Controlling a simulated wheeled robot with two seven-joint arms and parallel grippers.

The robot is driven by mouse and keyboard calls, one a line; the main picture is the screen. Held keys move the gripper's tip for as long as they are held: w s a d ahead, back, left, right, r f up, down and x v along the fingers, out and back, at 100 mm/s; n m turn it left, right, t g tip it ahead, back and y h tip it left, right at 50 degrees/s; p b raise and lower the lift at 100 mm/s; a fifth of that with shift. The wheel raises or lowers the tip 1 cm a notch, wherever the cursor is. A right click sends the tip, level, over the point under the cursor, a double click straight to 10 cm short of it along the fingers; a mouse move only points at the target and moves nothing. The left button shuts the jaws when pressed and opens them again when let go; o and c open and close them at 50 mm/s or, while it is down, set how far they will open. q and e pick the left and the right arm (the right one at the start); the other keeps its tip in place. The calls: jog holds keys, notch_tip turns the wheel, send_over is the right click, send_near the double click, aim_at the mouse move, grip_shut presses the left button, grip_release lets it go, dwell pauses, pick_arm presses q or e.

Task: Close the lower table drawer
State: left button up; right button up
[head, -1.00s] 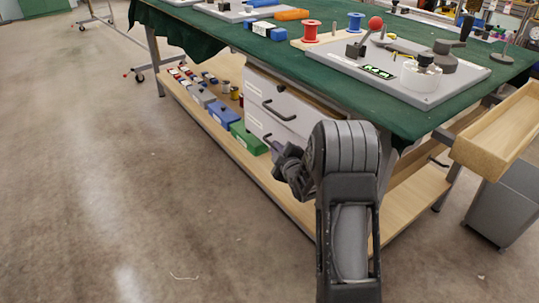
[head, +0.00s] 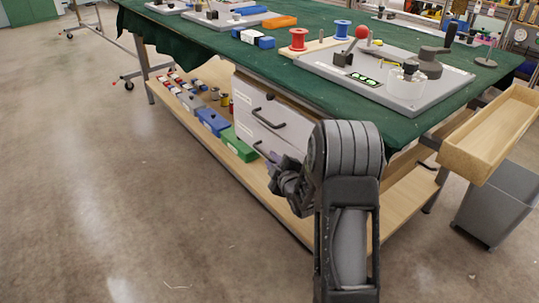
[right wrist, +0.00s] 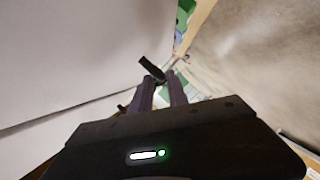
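The white drawer unit under the table shows an upper drawer (head: 243,99) and a lower drawer (head: 243,134), each with a dark bar handle. The lower handle (head: 262,151) is partly hidden by my right gripper (head: 275,167), which is just in front of it. In the right wrist view, the two fingers of my right gripper (right wrist: 160,78) are a small gap apart, with a dark handle (right wrist: 150,68) at their tips. I cannot tell whether they grip it. How far the lower drawer stands out is unclear. My left gripper is out of view.
The green-covered table (head: 300,70) holds fixtures and spools above the drawers. Blue (head: 212,122) and green (head: 238,145) boxes sit on the lower wooden shelf, left of the drawers. A wooden tray (head: 490,135) and grey bin (head: 495,205) are at right.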

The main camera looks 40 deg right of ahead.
jog(key=v, duration=0.3)
jog(key=shift+s+a+r+p, duration=0.1)
jog(key=shift+s+p, duration=0.15)
jog(key=shift+p, duration=0.1)
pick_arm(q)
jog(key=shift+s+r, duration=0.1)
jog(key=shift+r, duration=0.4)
